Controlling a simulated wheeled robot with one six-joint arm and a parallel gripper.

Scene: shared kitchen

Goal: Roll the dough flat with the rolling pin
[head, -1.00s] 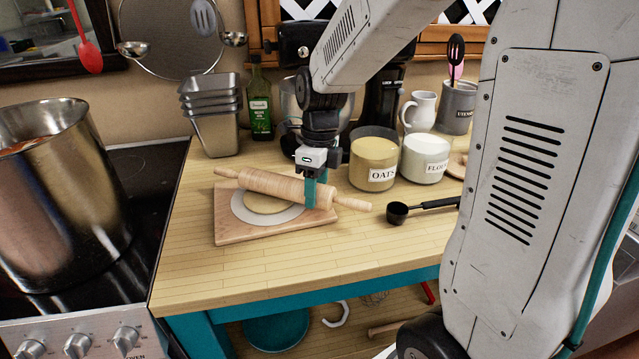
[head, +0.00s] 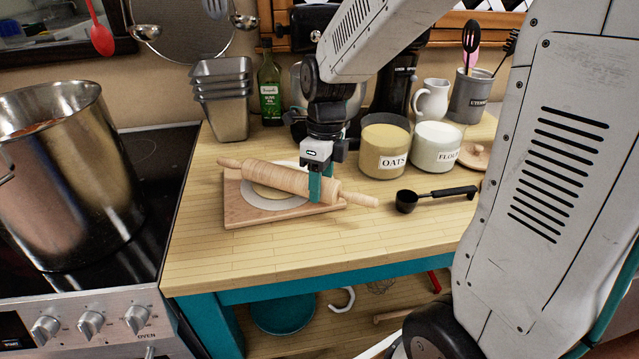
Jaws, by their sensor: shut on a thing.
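The wooden rolling pin (head: 275,177) lies slanted across the dough and the wooden board. My gripper (head: 321,190) is shut on the pin's barrel near its right end, with teal fingers on either side. The pale flat dough (head: 266,190) shows in part below the pin, on a light round patch (head: 290,203) on the board (head: 240,212). The pin covers the middle of the dough. I cannot tell whether the pin touches the dough.
A black measuring scoop (head: 408,202) lies right of the board. Jars of oats (head: 383,160) and flour (head: 437,160) stand behind it. Stacked metal tins (head: 226,115) and an oil bottle (head: 270,95) are at the back. A large pot (head: 65,190) stands on the stove at left. The counter's front is clear.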

